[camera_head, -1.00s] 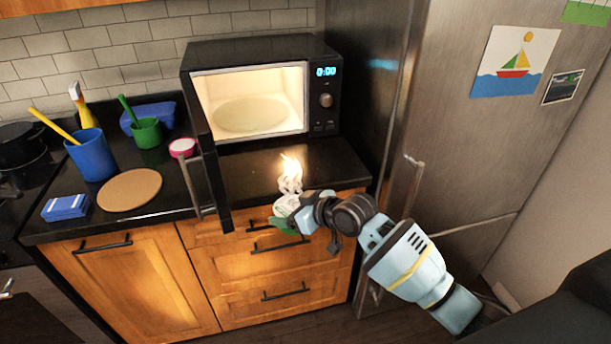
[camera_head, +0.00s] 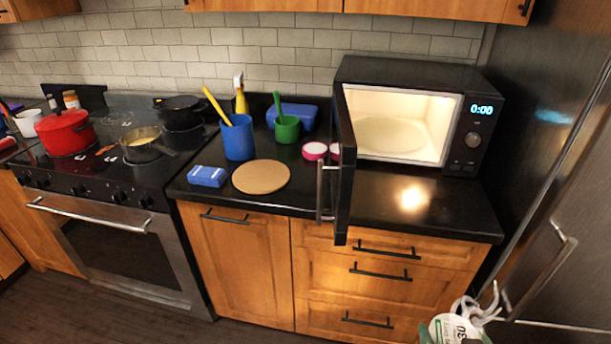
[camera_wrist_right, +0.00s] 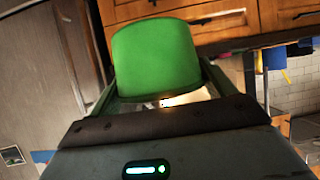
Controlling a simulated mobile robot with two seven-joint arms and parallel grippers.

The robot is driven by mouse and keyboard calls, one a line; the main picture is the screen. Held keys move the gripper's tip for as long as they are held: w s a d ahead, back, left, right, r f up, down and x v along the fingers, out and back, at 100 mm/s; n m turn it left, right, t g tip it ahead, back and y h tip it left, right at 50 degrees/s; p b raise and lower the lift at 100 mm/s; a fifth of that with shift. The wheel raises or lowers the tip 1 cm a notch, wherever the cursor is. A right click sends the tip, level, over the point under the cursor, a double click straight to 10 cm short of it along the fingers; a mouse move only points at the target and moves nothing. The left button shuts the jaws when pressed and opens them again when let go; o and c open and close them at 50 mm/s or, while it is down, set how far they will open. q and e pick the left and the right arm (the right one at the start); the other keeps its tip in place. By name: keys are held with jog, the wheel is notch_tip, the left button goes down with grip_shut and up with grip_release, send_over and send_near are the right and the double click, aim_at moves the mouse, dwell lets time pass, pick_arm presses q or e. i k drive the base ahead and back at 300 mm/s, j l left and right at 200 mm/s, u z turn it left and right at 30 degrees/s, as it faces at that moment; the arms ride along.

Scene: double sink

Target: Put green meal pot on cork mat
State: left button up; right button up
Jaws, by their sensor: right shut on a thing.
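The green meal pot (camera_wrist_right: 155,55) fills the upper middle of the right wrist view. My right gripper (camera_wrist_right: 158,95) is shut on it. The round cork mat (camera_head: 261,177) lies flat and bare on the dark counter, well to the left of the pot. My left gripper is not in view.
A blue box (camera_head: 207,176), a blue utensil cup (camera_head: 238,138), a green cup (camera_head: 287,130) and small pink-rimmed bowls (camera_head: 315,151) surround the mat. The open microwave door (camera_head: 343,180) juts forward between mat and pot. The stove (camera_head: 110,200) stands left.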

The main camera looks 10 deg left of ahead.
aim_at(261, 174)
jog(key=i+j+z, duration=0.1)
jog(key=j+z, duration=0.3)
jog(key=j, duration=1.2)
jog(key=j+z, duration=0.4)
jog(key=j, duration=1.2)
jog(key=k, duration=0.1)
